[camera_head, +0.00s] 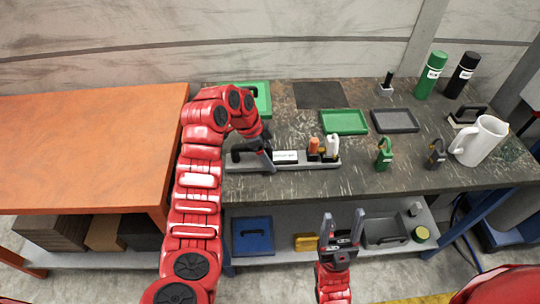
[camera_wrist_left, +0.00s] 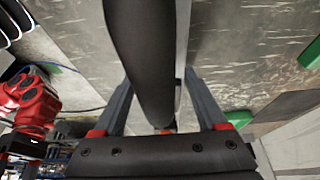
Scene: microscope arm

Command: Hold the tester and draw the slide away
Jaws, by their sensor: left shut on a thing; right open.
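The tester (camera_head: 316,166) is a long grey bar on the dark workbench, with a white label plate (camera_head: 286,157), an orange part (camera_head: 313,146) and a white part (camera_head: 333,144) on it. A black handle (camera_head: 240,149) is at its left end. My left gripper (camera_head: 266,160) is shut on this handle, which runs between its fingers in the left wrist view (camera_wrist_left: 145,50). My arm hides part of the tester's left end. Which part is the slide I cannot tell. My right gripper (camera_head: 343,213) is open and empty, in front of the bench's front edge.
Green tray (camera_head: 343,122) and grey tray (camera_head: 394,121) lie behind the tester. Green padlock (camera_head: 383,154), dark padlock (camera_head: 435,154), white jug (camera_head: 479,141), green bottle (camera_head: 431,75) and black bottle (camera_head: 462,75) stand to the right. An orange table (camera_head: 85,145) adjoins left.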

